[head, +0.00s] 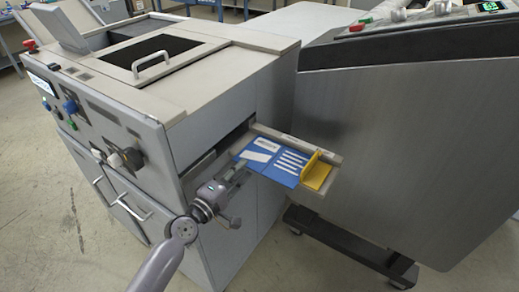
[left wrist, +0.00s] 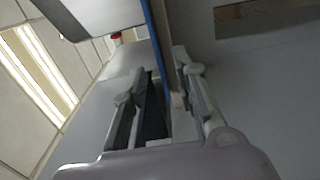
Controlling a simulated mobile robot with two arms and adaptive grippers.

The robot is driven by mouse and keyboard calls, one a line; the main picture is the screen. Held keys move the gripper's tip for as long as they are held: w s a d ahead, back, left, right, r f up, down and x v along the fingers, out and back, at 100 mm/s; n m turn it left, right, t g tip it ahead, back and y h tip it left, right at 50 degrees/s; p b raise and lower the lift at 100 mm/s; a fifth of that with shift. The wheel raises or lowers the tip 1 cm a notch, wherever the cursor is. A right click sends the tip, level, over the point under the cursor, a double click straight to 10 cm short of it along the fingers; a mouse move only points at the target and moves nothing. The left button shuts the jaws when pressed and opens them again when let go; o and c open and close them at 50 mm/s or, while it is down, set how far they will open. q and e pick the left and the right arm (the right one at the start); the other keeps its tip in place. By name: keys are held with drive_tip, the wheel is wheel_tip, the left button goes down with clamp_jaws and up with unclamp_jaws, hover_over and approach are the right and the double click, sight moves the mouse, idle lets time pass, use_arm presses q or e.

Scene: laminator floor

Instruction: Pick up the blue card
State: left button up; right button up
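The blue card (head: 283,170), with a white label and white stripes, lies on the output tray (head: 325,159) sticking out of the grey machine's side. My left gripper (head: 238,172) is at the card's near left edge. In the left wrist view, the card shows edge-on as a thin blue strip (left wrist: 158,35) running down between the fingers. The fingers of the left gripper (left wrist: 167,85) stand apart on either side of it and look open; I see no clear grip. My right gripper is not in view.
The grey machine (head: 235,110) rises directly behind my left gripper. A large grey metal unit (head: 410,150) stands close on the right. The floor in front is clear.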

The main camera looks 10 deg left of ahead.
sight(260, 152)
use_arm(q)
drive_tip(key=shift+x, duration=1.1)
clamp_jaws()
